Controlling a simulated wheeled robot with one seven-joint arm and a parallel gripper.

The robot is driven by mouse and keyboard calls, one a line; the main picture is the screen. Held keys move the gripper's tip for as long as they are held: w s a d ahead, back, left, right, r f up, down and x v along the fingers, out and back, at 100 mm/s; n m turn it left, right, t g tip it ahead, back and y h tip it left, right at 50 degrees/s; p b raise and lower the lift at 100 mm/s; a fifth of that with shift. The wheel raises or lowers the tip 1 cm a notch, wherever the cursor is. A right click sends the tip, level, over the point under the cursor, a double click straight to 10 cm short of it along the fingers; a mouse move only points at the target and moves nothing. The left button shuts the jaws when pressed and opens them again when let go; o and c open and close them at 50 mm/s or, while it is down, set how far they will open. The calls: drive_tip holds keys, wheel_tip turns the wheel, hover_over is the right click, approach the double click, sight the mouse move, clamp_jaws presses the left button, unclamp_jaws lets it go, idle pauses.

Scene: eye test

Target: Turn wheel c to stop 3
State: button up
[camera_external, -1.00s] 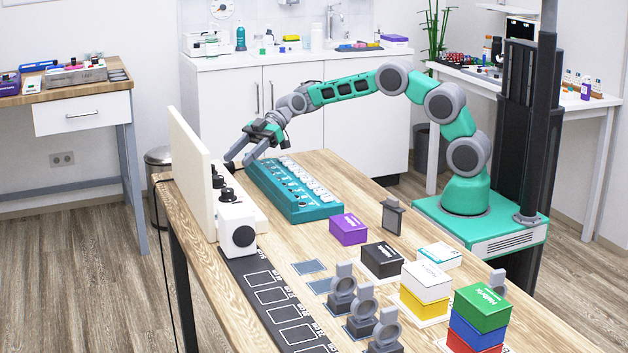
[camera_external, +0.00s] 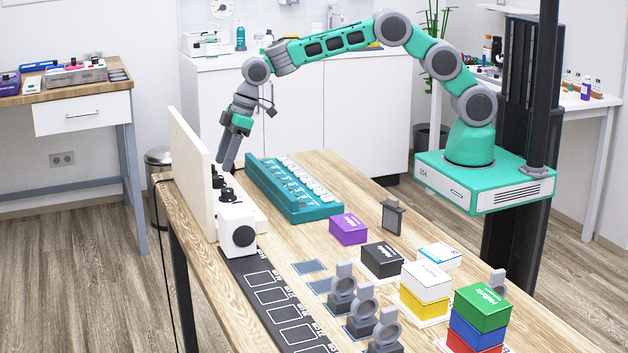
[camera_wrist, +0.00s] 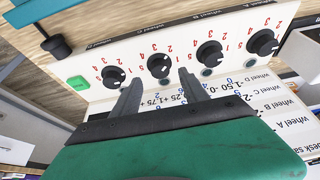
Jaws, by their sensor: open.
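In the wrist view a white panel carries a row of black wheels with red stop numbers. Wheel c (camera_wrist: 159,65) is the second from the left, between wheel D (camera_wrist: 113,77) and wheel B (camera_wrist: 209,53); wheel A (camera_wrist: 262,42) is at the right. My gripper (camera_wrist: 160,78) is open and empty, its two fingers on either side of wheel c's near edge. Contact cannot be told, and wheel c's setting is too small to read. In the external view my gripper (camera_external: 228,162) points down above the panel's dark knobs (camera_external: 227,194).
A white upright board (camera_external: 188,175) stands close behind the panel. A teal rack (camera_external: 295,190) lies to the right. A green button (camera_wrist: 78,83) and a black-knobbed lever (camera_wrist: 56,46) are at the panel's left. Boxes, including a purple one (camera_external: 348,229), stand farther along the table.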

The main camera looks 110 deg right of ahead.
sight(218, 177)
drive_tip(key=x, duration=0.4)
drive_tip(key=shift+w+f, duration=0.1)
drive_tip(key=shift+w, duration=0.05)
drive_tip(key=shift+c, duration=0.5)
clamp_jaws()
